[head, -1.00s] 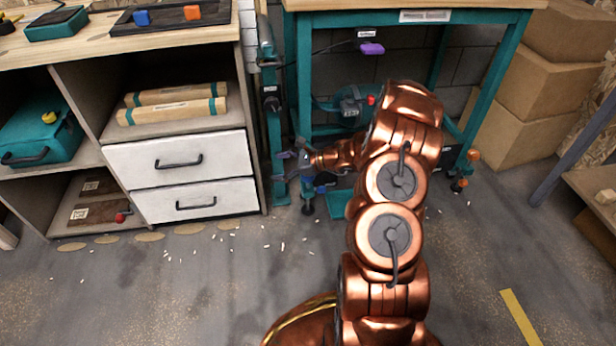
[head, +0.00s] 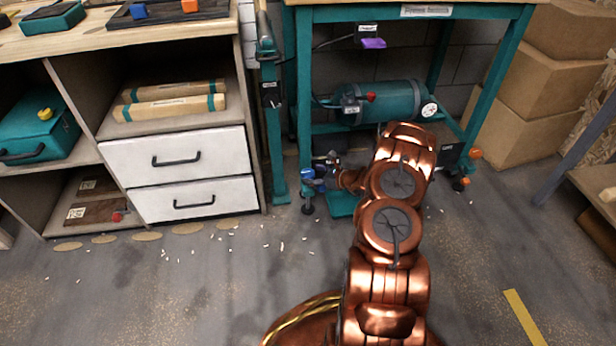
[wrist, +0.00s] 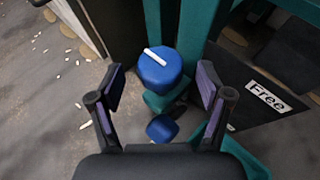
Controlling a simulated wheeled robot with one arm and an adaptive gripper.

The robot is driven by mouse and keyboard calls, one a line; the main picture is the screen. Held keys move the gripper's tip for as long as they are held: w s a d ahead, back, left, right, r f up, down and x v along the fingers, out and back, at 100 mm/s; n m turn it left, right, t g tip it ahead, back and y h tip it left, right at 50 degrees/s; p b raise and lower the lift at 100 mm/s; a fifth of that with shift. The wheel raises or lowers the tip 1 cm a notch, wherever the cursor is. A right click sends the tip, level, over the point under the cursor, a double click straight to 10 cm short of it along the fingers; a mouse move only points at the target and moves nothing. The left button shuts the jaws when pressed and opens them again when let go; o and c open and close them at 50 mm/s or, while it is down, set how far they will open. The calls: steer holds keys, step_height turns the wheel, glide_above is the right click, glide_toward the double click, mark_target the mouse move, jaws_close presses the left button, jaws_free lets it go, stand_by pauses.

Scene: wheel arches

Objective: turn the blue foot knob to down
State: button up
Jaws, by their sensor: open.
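The blue foot knob (wrist: 162,72) is a faceted blue cap with a white line on top, beside a teal bench leg in the wrist view. Its line runs from upper left to lower right. In the head view the blue knob (head: 308,174) is small, low on the bench's front left leg. My gripper (wrist: 161,88) is open, with one finger on each side of the knob's near side in the picture. I cannot tell whether either finger touches it. In the head view my gripper (head: 328,166) is just right of the knob. A second blue part (wrist: 162,128) shows below the knob.
The teal bench (head: 410,17) stands over a teal tank (head: 400,101). A white drawer cabinet (head: 190,160) is to the left. Cardboard boxes (head: 525,120) stand at right. The front floor is mostly open, with small white scraps.

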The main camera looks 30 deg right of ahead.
steer(key=shift+b+x, duration=0.4)
steer(key=shift+x, duration=1)
steer(key=c, duration=1.1)
steer(key=shift+r, duration=0.15)
steer(key=shift+c, duration=0.3)
